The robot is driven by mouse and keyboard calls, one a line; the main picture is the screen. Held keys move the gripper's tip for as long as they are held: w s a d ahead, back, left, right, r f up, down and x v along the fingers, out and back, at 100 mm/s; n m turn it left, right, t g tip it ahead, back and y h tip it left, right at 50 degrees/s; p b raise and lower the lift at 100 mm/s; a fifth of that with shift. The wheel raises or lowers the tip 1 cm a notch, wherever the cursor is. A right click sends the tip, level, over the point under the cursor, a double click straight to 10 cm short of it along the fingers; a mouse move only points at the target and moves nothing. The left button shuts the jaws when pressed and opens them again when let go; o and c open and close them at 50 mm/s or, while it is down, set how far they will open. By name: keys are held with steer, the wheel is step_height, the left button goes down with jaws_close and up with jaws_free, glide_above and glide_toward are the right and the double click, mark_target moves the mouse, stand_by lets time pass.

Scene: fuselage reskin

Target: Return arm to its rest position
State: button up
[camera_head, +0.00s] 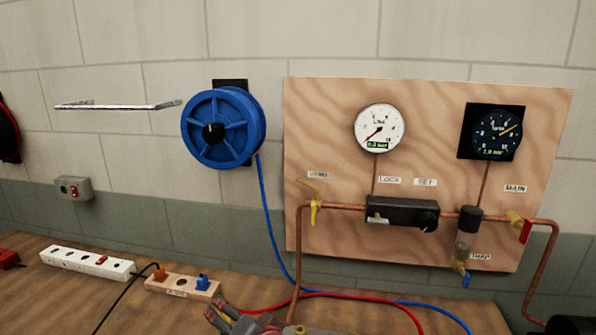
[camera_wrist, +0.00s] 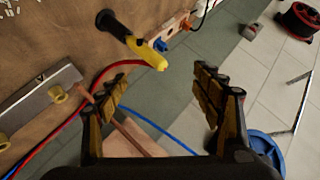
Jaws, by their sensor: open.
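My gripper (camera_wrist: 162,85) is open in the wrist view, with its two dark fingers and brown pads wide apart. Nothing is held between the pads; the wall and hoses show beyond them. In the head view, a grey, red and yellow part at the bottom edge is cut off, and I cannot tell whether it is my gripper. The rest of my arm is not clearly seen.
A wooden panel (camera_head: 330,250) carries gauges, copper pipe and valves. A blue hose reel (camera_head: 215,130) and metal bracket (camera_head: 120,105) are on the wall. The bench holds a white power strip (camera_head: 85,262), a socket block (camera_head: 180,285) and hoses. A black-and-yellow tool (camera_wrist: 130,38) is near the fingers.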

steer(key=s+d+f+n+g+h+p, duration=0.1)
steer(key=s+d+f+n+g+h, duration=0.15)
steer(key=s+d, duration=0.55)
steer(key=s+d+f+n+g+h+p, duration=0.1)
steer(key=s+d+n+g, duration=0.25)
steer(key=s+d, duration=0.45)
steer(key=s+d+r+m+h+p, duration=0.1)
steer(key=d+r, duration=0.1)
steer(key=d, duration=0.6)
steer(key=s+d+r+m+t+h+p, duration=0.1)
steer(key=d+r+h, duration=0.1)
steer(key=d, duration=0.6)
steer(key=shift+r, duration=0.7)
steer(key=shift+h, duration=0.25)
